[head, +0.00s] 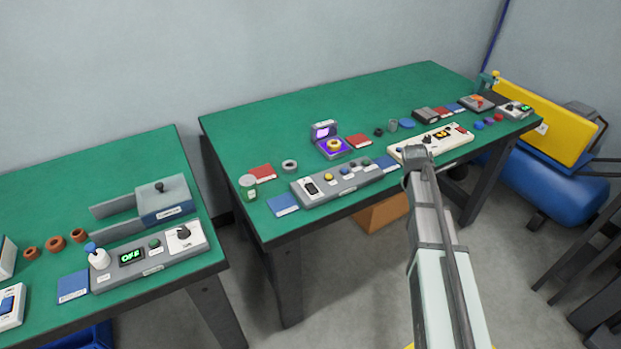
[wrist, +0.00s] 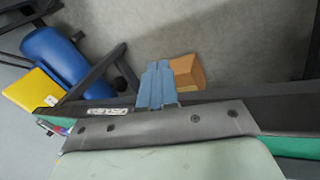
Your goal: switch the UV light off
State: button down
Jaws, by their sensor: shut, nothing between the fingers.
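The small UV box (head: 324,132) stands on the right-hand green table with its lid raised. It glows purple, and a yellow ring (head: 334,145) sits inside. A grey control panel (head: 345,184) lies in front of it, with a black rocker switch (head: 310,187) at its left end and several round buttons or knobs. Which control belongs to the UV light is too small to read. My gripper (head: 415,152) is shut and empty, in front of the white panel (head: 462,144) and right of the grey panel. In the wrist view its fingers (wrist: 157,68) are together.
The white panel also shows partly in the wrist view (wrist: 113,113). Red and blue booklets, small rings and a tin lie around the panels. A separate table (head: 60,190) at left bears another panel. A yellow and blue machine (head: 560,180) stands at right. A cardboard box (head: 385,214) is under the table.

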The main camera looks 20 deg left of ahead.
jog(key=a+r+n, duration=0.2)
jog(key=a+r, duration=0.1)
jog(key=a, duration=0.1)
jog(key=a+r+n+y, duration=0.1)
jog(key=a+r+n, duration=0.1)
jog(key=a+r, duration=0.2)
jog(key=a+r+n, duration=0.2)
jog(key=a+r, duration=0.1)
jog(key=r, duration=0.1)
jog(key=shift+w+a+n, duration=0.3)
jog(key=shift+w+a, duration=0.05)
jog(key=shift+a, duration=0.05)
jog(key=s+a+r+n+y, duration=0.1)
jog(key=s+a+r+n, duration=0.1)
jog(key=a+r+n, duration=0.3)
jog(key=s+a+n+y, duration=0.1)
jog(key=s+a+n, duration=0.15)
jog(key=a, duration=0.35)
notch_tip(320, 180, up, 6)
jog(key=n+g+y, duration=0.1)
jog(key=n+g, duration=0.1)
jog(key=n, duration=0.5)
send_over(310, 185)
jog(key=s+d, duration=0.1)
jog(key=s, duration=0.1)
jog(key=shift+w+d, duration=0.2)
jog(key=shift+w, duration=0.05)
jog(key=shift+f, duration=0.15)
